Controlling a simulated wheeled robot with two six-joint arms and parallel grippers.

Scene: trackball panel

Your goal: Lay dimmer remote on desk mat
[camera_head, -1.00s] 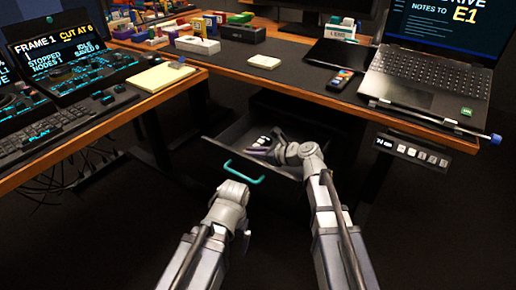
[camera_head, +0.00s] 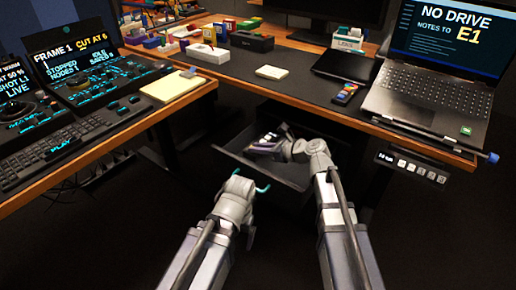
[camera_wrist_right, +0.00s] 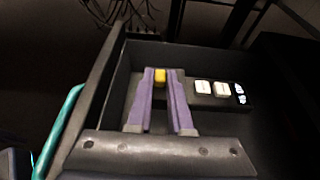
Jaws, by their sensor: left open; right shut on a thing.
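The dimmer remote, a slim black bar with white buttons (camera_wrist_right: 222,89), lies across the purple fingers of my right gripper (camera_wrist_right: 161,85) in the right wrist view. A yellow patch shows between the fingertips. In the head view my right gripper (camera_head: 265,147) is shut on the remote, low in the open drawer (camera_head: 292,179); I cannot tell whether the remote touches the drawer floor. My left gripper (camera_head: 238,186) is open and empty at the drawer's front, near the teal handle (camera_head: 263,189); its fingertips are mostly hidden. The dark desk mat (camera_head: 300,85) lies on the desk above.
On the mat are a pale square pad (camera_head: 271,72) and a small device with coloured marks (camera_head: 346,94). A laptop (camera_head: 428,92) stands right, a black box (camera_head: 252,41) behind. The drawer walls surround my right gripper. The mat's middle front is clear.

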